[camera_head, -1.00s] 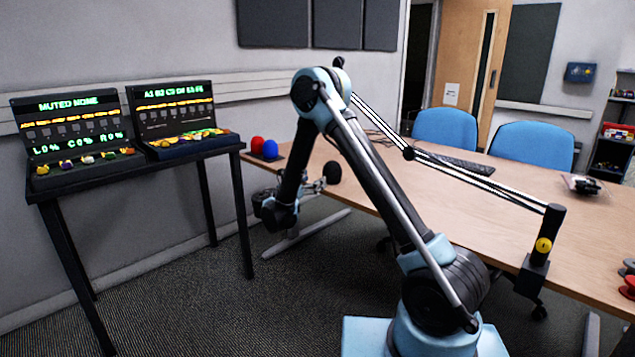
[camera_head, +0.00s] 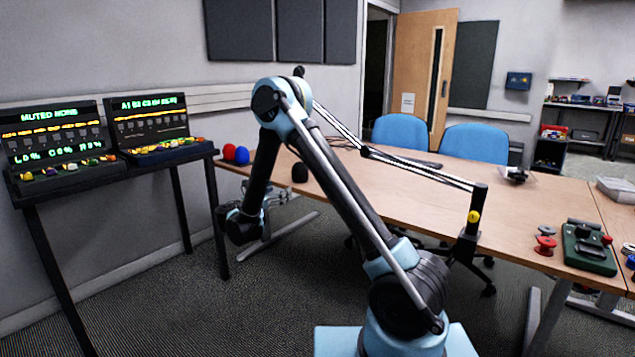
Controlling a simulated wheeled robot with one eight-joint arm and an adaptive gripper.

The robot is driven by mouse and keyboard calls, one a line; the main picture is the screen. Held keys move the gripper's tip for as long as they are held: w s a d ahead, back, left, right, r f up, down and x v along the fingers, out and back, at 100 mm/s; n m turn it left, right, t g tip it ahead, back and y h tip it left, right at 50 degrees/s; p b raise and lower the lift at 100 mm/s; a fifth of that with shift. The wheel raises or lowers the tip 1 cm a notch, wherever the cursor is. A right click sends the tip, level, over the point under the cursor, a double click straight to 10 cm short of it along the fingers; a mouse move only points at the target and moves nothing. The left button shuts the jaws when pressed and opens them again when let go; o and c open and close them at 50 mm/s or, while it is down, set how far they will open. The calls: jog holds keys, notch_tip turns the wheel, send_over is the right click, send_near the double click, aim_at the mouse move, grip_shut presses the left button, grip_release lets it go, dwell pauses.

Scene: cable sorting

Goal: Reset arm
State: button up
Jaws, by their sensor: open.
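My arm rises from its light blue base, bends at a high elbow and hangs down on the left. My gripper (camera_head: 240,224) is at the low end of the arm, in front of the table's left end and right of the black stand. It is small and dark here, and its fingers are hard to make out. I see nothing held in it.
A black stand (camera_head: 112,180) with two lit control panels is at the left. The wooden table (camera_head: 400,200) runs to the right, with a jointed lamp arm (camera_head: 420,168), red and blue balls (camera_head: 235,153) and a green device (camera_head: 588,248). Blue chairs (camera_head: 400,131) stand behind.

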jog(key=d+r+m+g, duration=0.3)
jog(key=d, duration=0.5)
jog(key=d+r+m+g, duration=0.2)
jog(key=d+r+m, duration=0.1)
jog(key=d, duration=0.6)
jog(key=s+d+r+m+g+y, duration=0.3)
jog(key=s+d+m, duration=0.4)
jog(key=s+d, duration=0.55)
jog(key=s+d+f+m+g+y, duration=0.2)
jog(key=s+d+m, duration=0.2)
jog(key=s, duration=0.4)
jog(key=s+d+f+m+g+y, duration=0.2)
jog(key=s+d+m, duration=0.15)
jog(key=s, duration=0.35)
jog(key=s+a+f+m+y, duration=0.1)
jog(key=s+f+m+y, duration=0.1)
jog(key=s, duration=0.5)
jog(key=s+a+f+m+g+y, duration=0.1)
jog(key=s+f+m+y, duration=0.1)
jog(key=s+f+m, duration=0.3)
jog(key=shift+s+f+m, duration=0.15)
jog(key=shift+s+m, duration=0.2)
jog(key=shift+s, duration=1.2)
